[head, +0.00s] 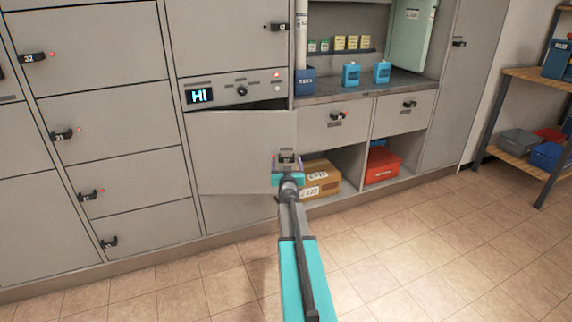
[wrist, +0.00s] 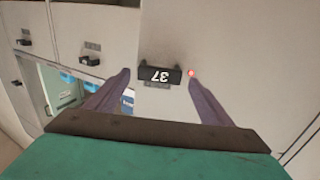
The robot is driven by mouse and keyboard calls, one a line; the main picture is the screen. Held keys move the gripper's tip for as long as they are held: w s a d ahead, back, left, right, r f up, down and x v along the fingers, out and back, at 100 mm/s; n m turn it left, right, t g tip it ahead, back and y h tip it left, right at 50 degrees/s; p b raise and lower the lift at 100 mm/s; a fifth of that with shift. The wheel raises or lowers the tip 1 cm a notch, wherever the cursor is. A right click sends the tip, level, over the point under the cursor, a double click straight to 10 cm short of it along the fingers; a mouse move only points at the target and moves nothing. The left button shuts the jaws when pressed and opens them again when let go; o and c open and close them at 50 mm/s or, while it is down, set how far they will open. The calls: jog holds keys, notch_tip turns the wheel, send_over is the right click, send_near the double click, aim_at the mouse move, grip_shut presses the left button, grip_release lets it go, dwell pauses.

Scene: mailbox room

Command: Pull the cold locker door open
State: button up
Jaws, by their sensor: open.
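A grey locker door (head: 235,150) sits below a panel with a lit "HI" display (head: 199,96). A dark wedge along its top edge shows it standing slightly ajar. No label in view says "cold". My gripper (head: 287,168) is at the right edge of this door and hides part of it. In the wrist view, a black handle marked 37 (wrist: 160,76) shows upside down, with a red light beside it. My gripper's fingers (wrist: 160,80) are open on either side of the handle, with gaps to it.
A counter (head: 350,88) with blue containers stands to the right. Below it, a cardboard box (head: 322,178) and a red box (head: 382,166) sit in open cubbies. A shelf rack (head: 520,160) stands far right. The tiled floor in front is clear.

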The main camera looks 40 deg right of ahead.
jog(key=shift+w+d, duration=0.15)
jog(key=c, duration=1.4)
jog(key=shift+c, duration=0.6)
jog(key=shift+r, duration=0.1)
